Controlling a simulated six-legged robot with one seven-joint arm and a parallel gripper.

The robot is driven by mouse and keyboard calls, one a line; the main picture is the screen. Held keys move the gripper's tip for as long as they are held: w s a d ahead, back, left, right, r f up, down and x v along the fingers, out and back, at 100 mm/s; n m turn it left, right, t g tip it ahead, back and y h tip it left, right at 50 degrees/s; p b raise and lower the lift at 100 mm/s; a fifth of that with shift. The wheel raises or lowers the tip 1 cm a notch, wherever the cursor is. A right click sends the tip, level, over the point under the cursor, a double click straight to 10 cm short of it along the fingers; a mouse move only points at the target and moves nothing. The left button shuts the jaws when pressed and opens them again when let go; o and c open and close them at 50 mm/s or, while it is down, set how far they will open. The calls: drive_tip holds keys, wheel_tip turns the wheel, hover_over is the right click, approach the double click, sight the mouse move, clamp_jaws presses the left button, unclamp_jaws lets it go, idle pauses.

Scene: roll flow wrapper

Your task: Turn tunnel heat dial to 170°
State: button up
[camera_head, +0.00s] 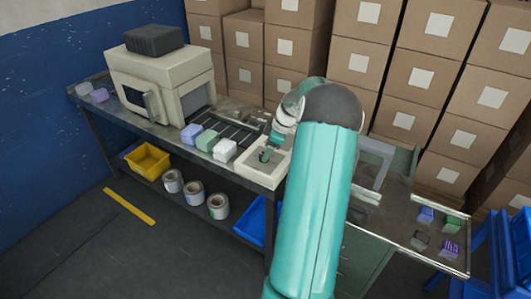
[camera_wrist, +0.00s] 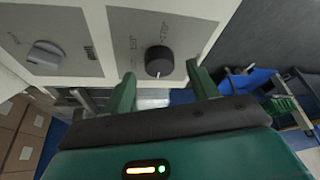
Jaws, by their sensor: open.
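In the wrist view a round black dial (camera_wrist: 159,61) sits on a grey panel (camera_wrist: 190,22) with small dark lettering beside it, too blurred to read surely. A larger grey knob (camera_wrist: 45,54) is on another grey plate to its left. My gripper (camera_wrist: 163,88) is open, its two green fingers apart, one to each side below the black dial. The dial appears beyond the fingertips, not clasped. In the head view my gripper (camera_head: 266,156) is at the pale control box (camera_head: 252,172) at the bench end; my arm hides part of it and the dial cannot be made out.
A beige machine (camera_head: 165,85) stands on the bench (camera_head: 150,128), with several wrapped blocks in front of the dark conveyor (camera_head: 240,122). Stacked cartons (camera_head: 365,60) close off the back. A side table (camera_head: 400,222) at right holds small items. Open floor lies in front.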

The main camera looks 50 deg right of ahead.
drive_tip(key=shift+x, duration=1.15)
drive_tip(key=shift+w, duration=0.1)
drive_tip(key=shift+c, duration=0.5)
drive_tip(key=c, duration=0.9)
